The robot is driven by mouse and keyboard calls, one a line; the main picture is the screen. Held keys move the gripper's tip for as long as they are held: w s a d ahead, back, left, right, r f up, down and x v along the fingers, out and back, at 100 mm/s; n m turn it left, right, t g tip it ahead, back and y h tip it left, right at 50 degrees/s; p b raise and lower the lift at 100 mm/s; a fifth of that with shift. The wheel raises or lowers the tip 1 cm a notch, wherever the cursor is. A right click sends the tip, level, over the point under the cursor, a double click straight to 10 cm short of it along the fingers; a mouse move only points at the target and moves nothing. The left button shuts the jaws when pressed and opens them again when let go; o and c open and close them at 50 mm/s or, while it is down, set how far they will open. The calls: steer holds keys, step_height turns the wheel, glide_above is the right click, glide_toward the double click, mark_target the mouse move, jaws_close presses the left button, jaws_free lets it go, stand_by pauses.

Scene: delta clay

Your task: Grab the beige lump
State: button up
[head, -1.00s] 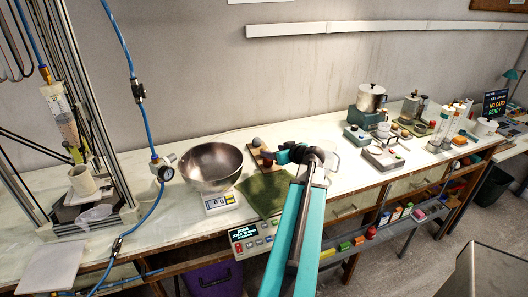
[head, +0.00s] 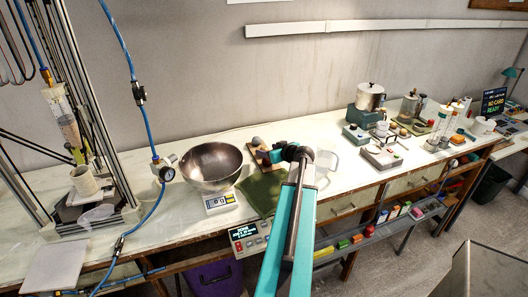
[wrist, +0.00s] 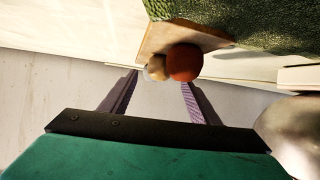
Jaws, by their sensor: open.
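In the wrist view a small beige lump (wrist: 157,66) sits on a wooden board (wrist: 210,37), beside a larger reddish-brown lump (wrist: 184,62) that partly covers it. A greyer rounded patch shows at its left side; I cannot tell if it is a separate lump. My gripper (wrist: 158,82) is open and empty, its two fingers apart, with the lumps just beyond the fingertips. In the head view my gripper (head: 266,157) is over the board, and its wrist hides much of it. A grey lump (head: 257,141) shows at the board's far end.
A metal bowl (head: 214,166) stands on a scale (head: 220,201) left of the board. A green mat (head: 262,190) lies in front. A clear beaker (head: 326,161) stands close to the right of my arm. The bench behind the board is mostly clear.

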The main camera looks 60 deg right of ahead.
mark_target(266, 149)
steer(key=shift+p+x, duration=1.15)
steer(key=shift+x, duration=1.05)
steer(key=shift+s+f, duration=0.1)
steer(key=shift+s, duration=0.05)
steer(key=c, duration=1.2)
steer(key=shift+o, duration=0.2)
steer(key=shift+r, duration=0.25)
steer(key=shift+r+b, duration=0.9)
steer(key=shift+r, duration=0.1)
steer(key=s+a+r+b, duration=0.1)
steer(key=s+a+b, duration=0.1)
steer(key=s, duration=0.3)
steer(key=s+a+b, duration=0.1)
steer(key=s+b, duration=0.1)
steer(key=s, duration=0.3)
steer(key=s+a+r+b, duration=0.1)
steer(key=s+a+b, duration=0.1)
steer(key=s, duration=0.3)
steer(key=shift+a+r, duration=0.3)
